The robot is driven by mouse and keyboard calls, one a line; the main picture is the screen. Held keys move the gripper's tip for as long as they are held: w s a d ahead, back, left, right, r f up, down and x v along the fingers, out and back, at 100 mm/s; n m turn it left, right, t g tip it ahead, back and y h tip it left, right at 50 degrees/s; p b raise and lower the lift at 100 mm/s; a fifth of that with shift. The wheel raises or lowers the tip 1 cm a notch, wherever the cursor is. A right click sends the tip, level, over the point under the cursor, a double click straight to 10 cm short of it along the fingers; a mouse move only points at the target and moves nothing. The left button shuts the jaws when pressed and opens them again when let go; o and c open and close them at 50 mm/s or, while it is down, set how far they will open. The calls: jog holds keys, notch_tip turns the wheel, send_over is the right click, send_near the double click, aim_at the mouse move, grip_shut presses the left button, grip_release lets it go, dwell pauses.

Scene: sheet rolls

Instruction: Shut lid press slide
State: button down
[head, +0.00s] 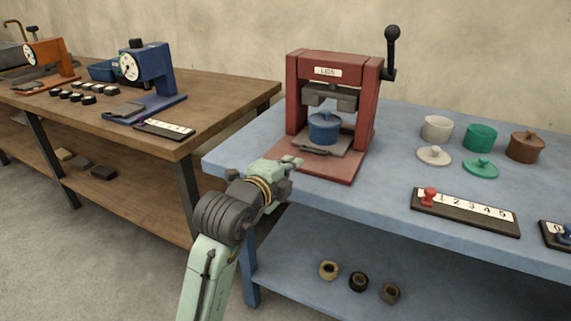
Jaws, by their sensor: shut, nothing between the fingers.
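The red lid press (296,97), labelled LIDS, stands on the blue table. Its grey slide (337,146) lies low in the frame, with its front part showing on the red base plate. A blue pot with a blue lid (324,126) sits upright on the slide, below the grey press head (333,98). The black-knobbed lever (391,56) on the press's right side points up. My gripper (294,163) is shut and empty, at the front left of the press base, near the slide's front edge. I cannot tell whether it touches the slide.
To the right are a white pot (437,128), a green pot (480,137), a brown lidded pot (525,146), two loose lids and a numbered board (465,212) with a red peg. A brown table (215,90) with a blue device (150,72) stands left, beyond a gap.

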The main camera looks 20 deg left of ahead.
jog(key=p, duration=0.2)
send_near(317, 141)
jog(key=shift+w+f, duration=0.15)
jog(key=shift+f, duration=0.15)
jog(key=shift+w+d+f+p, duration=0.1)
jog(key=shift+w+f+p, duration=0.2)
jog(key=shift+w, duration=0.25)
jog(key=w+b, duration=0.1)
jog(key=w, duration=0.3)
jog(key=shift+w, duration=0.25)
jog(key=shift+r, duration=0.2)
jog(key=shift+s+d, duration=0.1)
